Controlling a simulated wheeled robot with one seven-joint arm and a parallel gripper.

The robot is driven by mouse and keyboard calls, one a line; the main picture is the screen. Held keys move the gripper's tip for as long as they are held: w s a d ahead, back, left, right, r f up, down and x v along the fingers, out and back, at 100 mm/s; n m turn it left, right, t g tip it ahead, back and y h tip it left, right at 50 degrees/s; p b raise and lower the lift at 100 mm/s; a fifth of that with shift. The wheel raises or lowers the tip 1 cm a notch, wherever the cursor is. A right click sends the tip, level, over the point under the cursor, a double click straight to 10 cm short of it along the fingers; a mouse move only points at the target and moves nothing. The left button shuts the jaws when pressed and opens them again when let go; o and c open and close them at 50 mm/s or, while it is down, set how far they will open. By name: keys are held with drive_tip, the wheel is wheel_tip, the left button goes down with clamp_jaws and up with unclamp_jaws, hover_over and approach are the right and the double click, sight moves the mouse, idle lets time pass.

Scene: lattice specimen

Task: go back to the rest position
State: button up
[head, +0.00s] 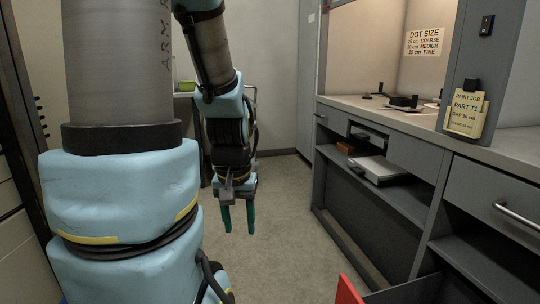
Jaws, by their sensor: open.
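My gripper (238,219) hangs at the end of my blue and grey arm, left of the middle of the head view. Its two green fingers point down and stand apart with a gap between them. Nothing shows between the fingers. It hangs in front of the bare floor, apart from the bench on the right. My upper arm covers much of the left side of the view.
A grey bench (380,108) with open shelves runs along the right. A shelf holds a pale flat box (378,170). A drawer with a handle (516,215) is at right. A red object (348,291) shows at the bottom edge. The floor (285,220) between is clear.

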wheel_tip(320, 180, up, 18)
drive_tip(key=p, duration=1.6)
drive_tip(key=shift+r, duration=0.15)
